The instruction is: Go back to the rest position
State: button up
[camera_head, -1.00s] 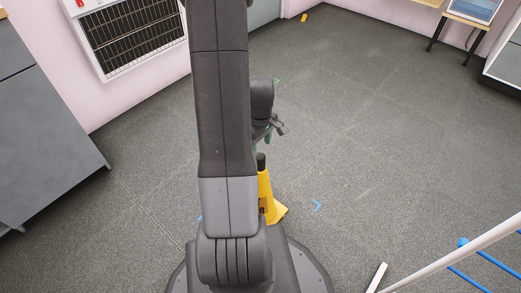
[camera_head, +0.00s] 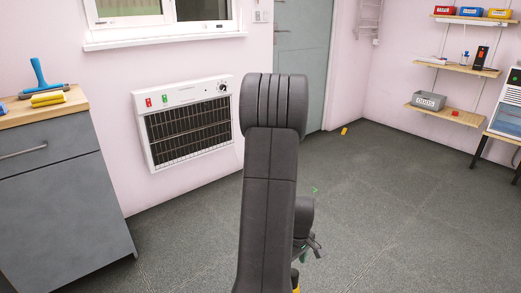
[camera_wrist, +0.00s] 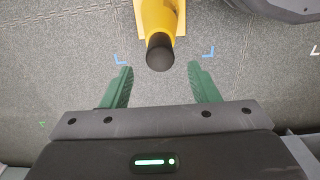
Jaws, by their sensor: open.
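In the wrist view my gripper (camera_wrist: 160,88) shows two green fingers spread apart with nothing between them. A yellow cone-like post with a black rounded top (camera_wrist: 160,48) stands on the floor just beyond the fingertips, not held. In the head view my arm rises upright in the middle of the picture and hides what is behind it. My gripper (camera_head: 308,247) shows only in part at the right side of the arm, low down. A small bit of yellow (camera_head: 295,278) shows below it.
A grey cabinet (camera_head: 65,195) with a wooden top stands at the left. A heater (camera_head: 188,125) hangs on the pink wall. Shelves with bins (camera_head: 445,112) are at the right.

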notch_tip(320, 180, down, 8)
jog(key=b, duration=0.2)
jog(key=shift+f+b, duration=0.15)
jog(key=shift+b, duration=0.25)
jog(key=shift+r+p, duration=1)
jog(key=shift+r, duration=1)
jog(key=shift+f, duration=0.1)
